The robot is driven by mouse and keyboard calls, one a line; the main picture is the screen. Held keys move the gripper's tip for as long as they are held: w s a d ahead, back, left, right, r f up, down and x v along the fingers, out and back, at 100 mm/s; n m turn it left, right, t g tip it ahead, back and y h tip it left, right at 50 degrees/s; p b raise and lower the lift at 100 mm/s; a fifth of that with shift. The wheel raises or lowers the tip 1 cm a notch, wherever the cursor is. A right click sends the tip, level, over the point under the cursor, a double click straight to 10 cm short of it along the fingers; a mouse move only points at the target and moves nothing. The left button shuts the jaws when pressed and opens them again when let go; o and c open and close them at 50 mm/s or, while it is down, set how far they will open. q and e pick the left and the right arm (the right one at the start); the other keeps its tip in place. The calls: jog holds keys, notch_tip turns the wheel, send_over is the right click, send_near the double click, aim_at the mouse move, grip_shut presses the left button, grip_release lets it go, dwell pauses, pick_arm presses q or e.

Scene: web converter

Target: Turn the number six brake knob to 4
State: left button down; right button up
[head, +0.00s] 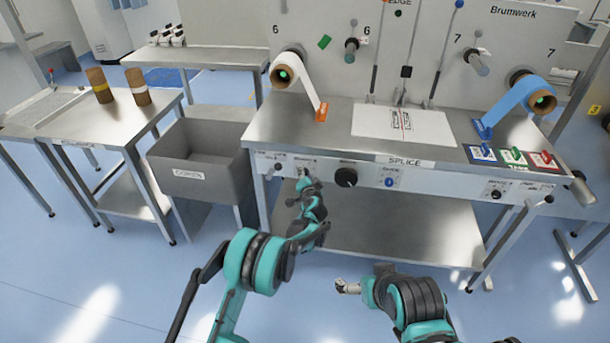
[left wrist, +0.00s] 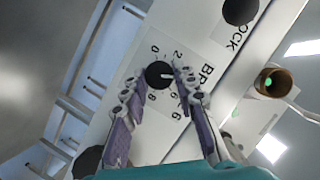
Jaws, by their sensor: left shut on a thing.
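In the left wrist view the brake knob (left wrist: 158,74) is a small round black knob on a white panel, with a white pointer line and a printed dial. The pointer is turned right, between the 2 and the 6; a finger hides the mark there. The fingers of my left gripper (left wrist: 155,78) are closed around the knob, one on each side. In the head view my left gripper (head: 309,184) is at the bench's front panel (head: 325,174), near its left end, and covers most of the knob. My right gripper (head: 347,287) is low in front of the bench, away from the panel; its jaws are too small to read.
A large black knob (head: 346,177) sits right of my left gripper on the same panel, with a blue button (head: 389,182) beyond it. A grey bin (head: 203,165) stands left of the bench. The floor before the bench is clear.

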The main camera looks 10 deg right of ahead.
dwell(0.4)
pick_arm(q)
jog(key=c, duration=1.2)
grip_release()
jog(key=v, duration=1.2)
